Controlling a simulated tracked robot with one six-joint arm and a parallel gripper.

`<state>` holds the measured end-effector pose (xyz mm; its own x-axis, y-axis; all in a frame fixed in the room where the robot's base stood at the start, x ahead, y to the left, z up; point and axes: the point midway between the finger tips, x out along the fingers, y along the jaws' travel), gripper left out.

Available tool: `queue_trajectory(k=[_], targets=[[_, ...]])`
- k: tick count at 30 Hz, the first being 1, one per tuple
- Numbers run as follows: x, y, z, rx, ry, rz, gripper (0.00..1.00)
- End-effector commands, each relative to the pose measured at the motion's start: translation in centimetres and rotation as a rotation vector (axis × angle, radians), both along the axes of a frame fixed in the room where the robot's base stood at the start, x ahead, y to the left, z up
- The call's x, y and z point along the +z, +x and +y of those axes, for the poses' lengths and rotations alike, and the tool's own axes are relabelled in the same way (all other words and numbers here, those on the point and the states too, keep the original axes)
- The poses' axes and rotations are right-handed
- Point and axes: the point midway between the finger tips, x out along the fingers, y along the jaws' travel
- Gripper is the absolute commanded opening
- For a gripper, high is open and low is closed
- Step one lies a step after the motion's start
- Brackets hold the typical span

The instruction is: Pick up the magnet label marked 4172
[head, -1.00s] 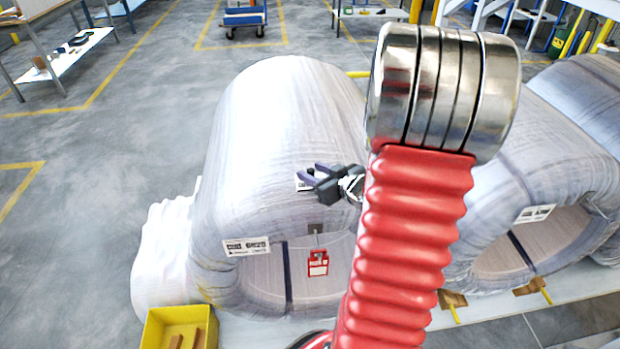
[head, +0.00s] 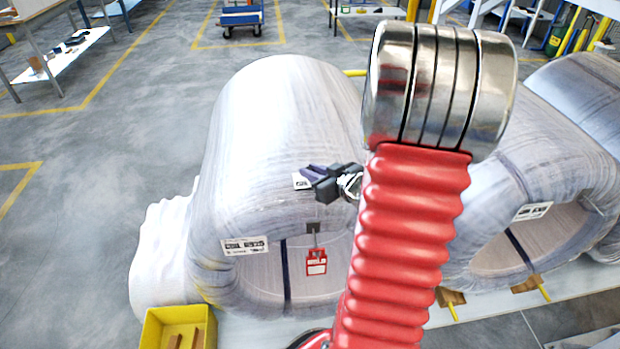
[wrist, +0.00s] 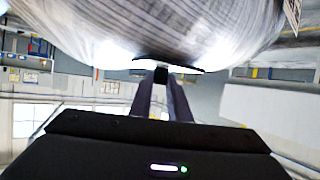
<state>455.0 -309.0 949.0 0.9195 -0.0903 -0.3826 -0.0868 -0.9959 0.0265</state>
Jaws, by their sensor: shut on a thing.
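A small white label (head: 300,181) with dark marks is at the fingertips of my gripper (head: 308,173), by the face of the near wrapped coil (head: 290,110). Its number is too small to read. My gripper is shut on this magnet label. In the wrist view the fingers (wrist: 163,80) are close together, with a thin dark plate (wrist: 168,65) across their tips, seen nearly edge-on beneath the coil's wrap. I cannot tell whether the label still touches the wrap.
A printed label (head: 245,246) and a red tag (head: 316,262) are on the near coil's front. A second coil (head: 545,150) stands to the right. A yellow bin (head: 160,335) is at the lower left. Open floor (head: 130,140) lies left.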

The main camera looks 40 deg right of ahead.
Motion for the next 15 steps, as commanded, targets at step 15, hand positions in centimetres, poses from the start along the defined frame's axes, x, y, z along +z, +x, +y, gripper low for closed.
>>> queue_trajectory(k=[15], targets=[[1.3,0.0,-0.1,-0.001,-0.002,-0.002,0.0]])
